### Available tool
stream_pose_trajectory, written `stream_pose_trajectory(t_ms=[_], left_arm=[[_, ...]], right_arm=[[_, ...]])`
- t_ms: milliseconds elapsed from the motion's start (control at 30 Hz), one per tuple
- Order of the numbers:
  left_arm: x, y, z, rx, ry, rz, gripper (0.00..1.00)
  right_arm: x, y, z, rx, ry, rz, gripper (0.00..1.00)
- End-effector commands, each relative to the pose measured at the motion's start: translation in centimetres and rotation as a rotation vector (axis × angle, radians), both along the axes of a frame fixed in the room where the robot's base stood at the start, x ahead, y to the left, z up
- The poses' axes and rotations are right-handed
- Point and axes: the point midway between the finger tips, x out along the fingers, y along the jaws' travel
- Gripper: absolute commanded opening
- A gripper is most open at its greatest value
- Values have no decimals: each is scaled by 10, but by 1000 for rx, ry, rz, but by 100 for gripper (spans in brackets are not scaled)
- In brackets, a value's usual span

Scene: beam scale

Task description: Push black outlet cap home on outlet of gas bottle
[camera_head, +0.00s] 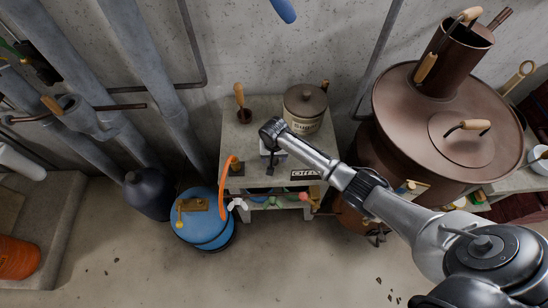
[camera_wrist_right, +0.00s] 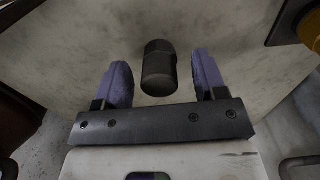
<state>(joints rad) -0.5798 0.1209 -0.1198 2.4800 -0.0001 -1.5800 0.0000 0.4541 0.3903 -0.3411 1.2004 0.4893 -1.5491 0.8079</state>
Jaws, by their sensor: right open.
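A blue gas bottle (camera_head: 203,231) stands on the floor left of the bench. A brass valve fitting (camera_head: 193,205) with a yellow part lies on its top; I cannot make out the outlet. My right gripper (camera_head: 270,168) is over the left front part of the bench, right of the bottle. In the right wrist view a dark cylinder (camera_wrist_right: 159,72), probably the black outlet cap, is between the open purple fingers (camera_wrist_right: 161,80), with gaps on both sides. Behind it is a pale worn surface. My left gripper is not in view.
The bench (camera_head: 262,106) holds a lidded crock (camera_head: 304,106) and a wooden-handled tool (camera_head: 241,103). An orange hose (camera_head: 225,180) arches between bench edge and bottle. A dark flask (camera_head: 147,193) stands left of the bottle. A large copper still (camera_head: 408,110) stands right. Front floor is mostly open.

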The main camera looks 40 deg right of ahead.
Motion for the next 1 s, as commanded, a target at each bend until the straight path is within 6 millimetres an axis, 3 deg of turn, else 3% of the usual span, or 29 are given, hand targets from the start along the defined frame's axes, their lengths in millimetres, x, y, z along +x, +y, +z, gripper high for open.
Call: stream_pose_trajectory(t_ms=[133,433,1000], left_arm=[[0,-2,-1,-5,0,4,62],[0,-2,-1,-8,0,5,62],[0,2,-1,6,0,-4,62]], right_arm=[[0,-1,-12,-1,1,-1,65],[0,-1,-14,-2,-1,-1,64],[0,-1,-13,-2,-1,-1,12]])
